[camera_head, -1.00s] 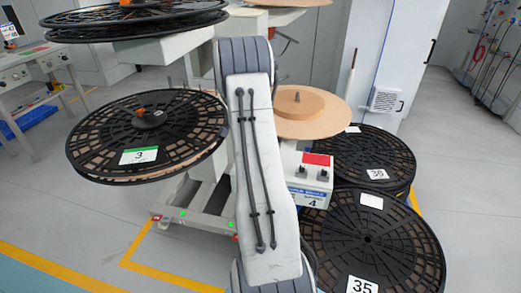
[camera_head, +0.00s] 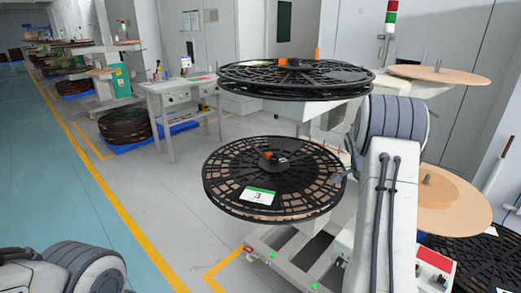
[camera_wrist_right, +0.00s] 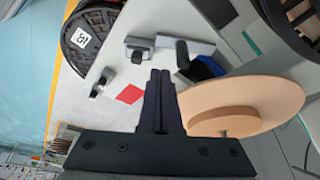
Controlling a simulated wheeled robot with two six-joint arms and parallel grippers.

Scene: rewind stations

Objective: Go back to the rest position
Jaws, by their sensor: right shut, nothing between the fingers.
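My right gripper (camera_wrist_right: 160,78) is shut and empty in the right wrist view, its two dark fingers side by side. Beyond it are a white control box with a red patch (camera_wrist_right: 131,94) and a tan disc (camera_wrist_right: 250,102). In the head view my right arm (camera_head: 378,200) rises in front of the rewind station, and I cannot make out its gripper clearly there. A link of my left arm (camera_head: 85,268) shows at the bottom left. My left gripper is not in view.
A black reel labelled 3 (camera_head: 232,170) sits left of my right arm, with more black reels (camera_head: 295,82) above it. Tan discs (camera_head: 440,75) are to the right. A workbench (camera_head: 180,92) stands behind. The blue floor lane (camera_head: 70,170) at left is clear.

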